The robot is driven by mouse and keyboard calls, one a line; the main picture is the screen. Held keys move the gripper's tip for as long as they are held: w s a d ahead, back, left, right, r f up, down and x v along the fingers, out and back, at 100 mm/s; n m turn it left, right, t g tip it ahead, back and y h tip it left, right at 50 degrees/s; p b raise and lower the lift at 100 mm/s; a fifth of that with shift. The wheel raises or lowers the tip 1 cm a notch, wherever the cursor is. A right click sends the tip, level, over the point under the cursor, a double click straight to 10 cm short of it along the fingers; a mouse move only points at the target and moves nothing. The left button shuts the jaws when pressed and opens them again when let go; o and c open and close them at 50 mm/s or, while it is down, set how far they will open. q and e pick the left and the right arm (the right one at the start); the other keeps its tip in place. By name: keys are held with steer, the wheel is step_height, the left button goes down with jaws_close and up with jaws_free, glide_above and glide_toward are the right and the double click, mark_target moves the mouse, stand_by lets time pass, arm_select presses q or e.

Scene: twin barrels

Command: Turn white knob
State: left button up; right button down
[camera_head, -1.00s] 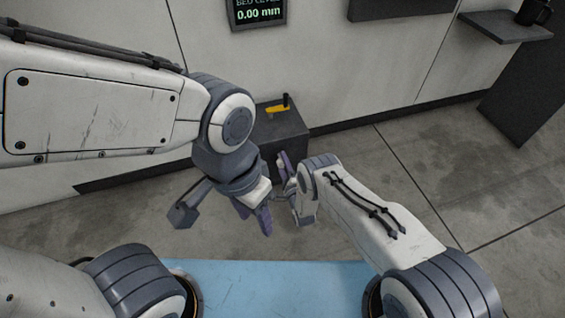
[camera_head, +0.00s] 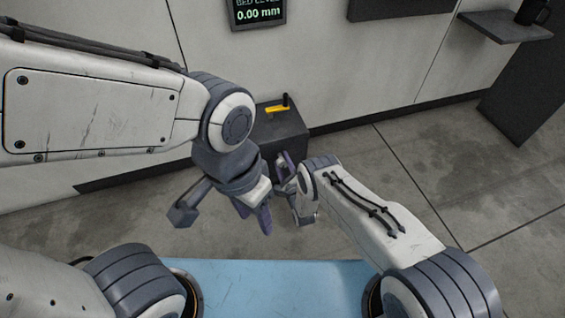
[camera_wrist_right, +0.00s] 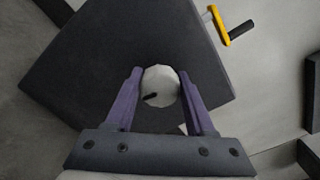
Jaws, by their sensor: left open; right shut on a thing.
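The white knob (camera_wrist_right: 160,86) is a round, faceted disc on the face of a dark grey box (camera_wrist_right: 90,65). A black mark on the knob points to its lower left in the right wrist view. My right gripper (camera_wrist_right: 161,88) is shut on the knob, one purple finger on each side. In the head view, the right gripper (camera_head: 284,170) is in front of the box (camera_head: 280,135), and the knob is hidden. My left gripper (camera_head: 253,214) is open and empty, lower and to the left, pointing down.
A wall display (camera_head: 257,13) reads 0.00 mm. A shelf (camera_head: 505,27) with a dark mug is at the upper right.

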steer(key=shift+s+f, duration=0.15)
steer(key=shift+c, duration=2.4)
jaws_free()
steer(key=shift+o, duration=1.1)
steer(key=p+v, duration=0.4)
steer(key=v, duration=0.6)
steer(key=shift+s, duration=0.2)
